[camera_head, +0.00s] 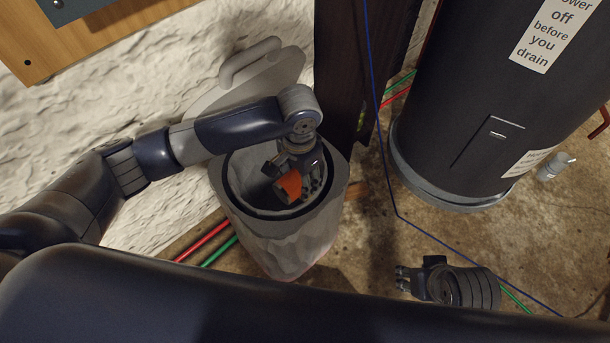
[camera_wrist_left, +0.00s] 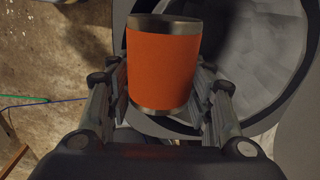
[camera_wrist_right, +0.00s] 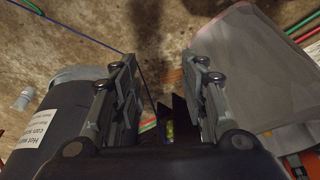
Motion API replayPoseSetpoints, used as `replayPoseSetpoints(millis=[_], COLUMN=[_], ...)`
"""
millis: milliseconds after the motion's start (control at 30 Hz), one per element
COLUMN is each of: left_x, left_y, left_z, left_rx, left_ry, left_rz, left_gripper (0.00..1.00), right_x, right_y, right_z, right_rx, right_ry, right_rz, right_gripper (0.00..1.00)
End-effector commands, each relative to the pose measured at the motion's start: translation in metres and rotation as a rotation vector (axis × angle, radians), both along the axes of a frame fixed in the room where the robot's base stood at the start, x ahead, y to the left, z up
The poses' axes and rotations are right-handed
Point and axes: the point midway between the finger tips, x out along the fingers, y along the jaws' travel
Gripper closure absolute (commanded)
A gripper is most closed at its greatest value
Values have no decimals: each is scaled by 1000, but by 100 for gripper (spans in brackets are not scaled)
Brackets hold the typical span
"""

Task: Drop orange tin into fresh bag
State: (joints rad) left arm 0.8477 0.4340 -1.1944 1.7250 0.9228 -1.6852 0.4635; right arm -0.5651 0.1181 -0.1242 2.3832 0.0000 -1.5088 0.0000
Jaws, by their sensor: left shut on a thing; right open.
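The orange tin (camera_head: 289,184), with bare metal ends, is held by my left gripper (camera_head: 293,187) over the mouth of the grey bin (camera_head: 288,245). The left wrist view shows the tin (camera_wrist_left: 161,62) upright in the picture between the two fingers, which close on its sides. A grey lining, which looks like the bag (camera_wrist_left: 265,62), shows inside the round rim beyond the tin. I cannot tell how far below the rim the tin is. My right gripper (camera_head: 402,279) is open and empty, apart from the bin at lower right; its spread fingers (camera_wrist_right: 160,85) show in its wrist view.
The bin's lid (camera_head: 262,72) stands open against the rough white wall. A dark tank (camera_head: 470,100) with labels stands at right, and a dark post (camera_head: 340,75) rises behind the bin. Red and green pipes (camera_head: 205,240) and a blue line cross the floor.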

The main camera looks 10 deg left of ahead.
Motion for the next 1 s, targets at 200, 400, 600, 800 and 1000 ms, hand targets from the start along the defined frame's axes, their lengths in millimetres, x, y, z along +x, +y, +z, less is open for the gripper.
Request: replayPoseSetpoints(millis=[200, 400, 600, 800, 1000], left_x=[31, 36, 36, 36, 36], left_y=[-8, -9, -9, -9, -9], left_z=[-4, -11, -39, -39, -42], left_rx=[1, 0, 2, 1, 1], left_ry=[0, 2, 1, 0, 2], left_rz=[1, -1, 0, -1, 0], left_gripper=[74, 74, 74, 74, 74], right_x=[-7, -8, -8, -8, -8], right_y=[-1, -1, -1, -1, -1], right_z=[15, 13, 1, 2, 5], right_rx=[0, 0, 0, 0, 0], right_ry=[-9, -10, -9, -8, -9], right_rz=[-1, -1, -1, -1, -1], right_gripper=[60, 60, 60, 60, 60])
